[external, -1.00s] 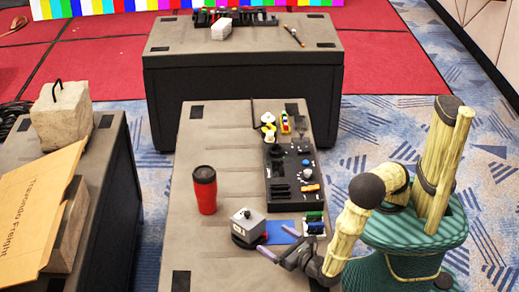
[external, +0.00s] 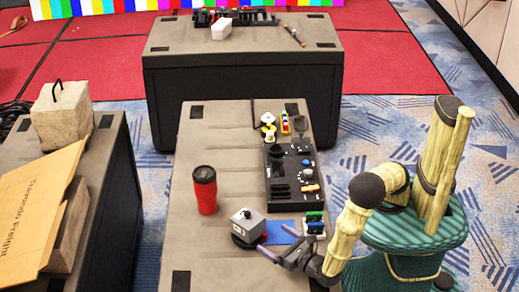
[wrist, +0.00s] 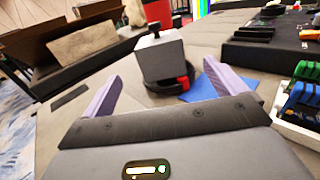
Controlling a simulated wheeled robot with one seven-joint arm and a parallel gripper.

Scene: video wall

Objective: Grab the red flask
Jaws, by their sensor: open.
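The red flask (external: 204,190) with a black lid stands upright on the near grey table, left of its middle. In the wrist view the flask (wrist: 158,12) shows only in part at the top edge, behind a grey box. My gripper (external: 278,241) is open and empty, low over the front right of the table, to the right of and nearer than the flask. In the wrist view its two purple fingers (wrist: 162,75) are spread wide, with the grey box beyond and between them.
The grey box (external: 248,224) on a black round base stands between my gripper and the flask. A blue sheet (external: 281,232), a small rack (external: 314,223) and a black console (external: 291,178) lie to the right. The table left of the flask is clear.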

